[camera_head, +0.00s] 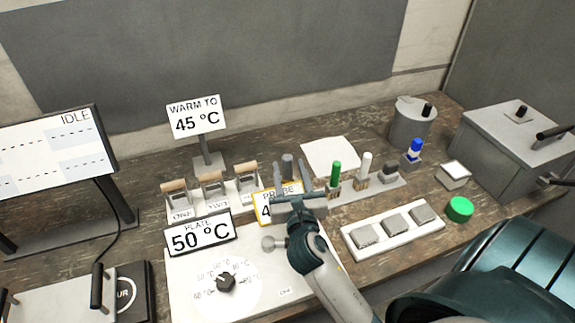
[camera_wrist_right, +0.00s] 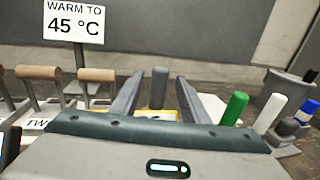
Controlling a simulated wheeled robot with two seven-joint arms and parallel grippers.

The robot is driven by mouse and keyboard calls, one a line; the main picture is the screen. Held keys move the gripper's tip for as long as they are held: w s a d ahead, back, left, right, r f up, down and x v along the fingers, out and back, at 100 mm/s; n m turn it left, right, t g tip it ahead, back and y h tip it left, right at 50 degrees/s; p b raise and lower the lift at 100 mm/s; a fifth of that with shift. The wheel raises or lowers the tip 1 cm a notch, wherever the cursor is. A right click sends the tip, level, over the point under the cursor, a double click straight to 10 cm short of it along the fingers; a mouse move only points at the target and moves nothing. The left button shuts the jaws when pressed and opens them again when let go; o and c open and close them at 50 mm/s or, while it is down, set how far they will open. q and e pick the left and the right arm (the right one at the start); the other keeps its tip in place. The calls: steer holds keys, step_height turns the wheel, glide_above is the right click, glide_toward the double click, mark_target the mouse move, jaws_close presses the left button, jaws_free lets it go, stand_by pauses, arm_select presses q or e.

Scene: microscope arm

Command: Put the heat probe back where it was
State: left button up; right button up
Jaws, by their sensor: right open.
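A grey upright cylinder (camera_head: 287,166), which looks like the heat probe's handle, stands behind the yellow-framed PROBE sign (camera_head: 268,204). It also shows in the right wrist view (camera_wrist_right: 158,88), between and beyond my two fingers. My right gripper (camera_head: 289,180) is open, its fingers on either side of the cylinder with gaps; I cannot tell how deep it sits between them. The cylinder's lower part is hidden by the sign and my gripper. My left gripper is not in view.
Wooden-handled switches (camera_head: 212,184) and the 50 °C plate sign (camera_head: 200,235) are left. A three-button panel (camera_head: 347,240) lies in front right.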

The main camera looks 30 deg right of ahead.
steer(key=b+v, duration=0.1)
steer(key=v, duration=0.6)
steer(key=shift+f+b, duration=0.1)
steer(key=shift+b, duration=0.25)
steer(key=shift+v, duration=0.75)
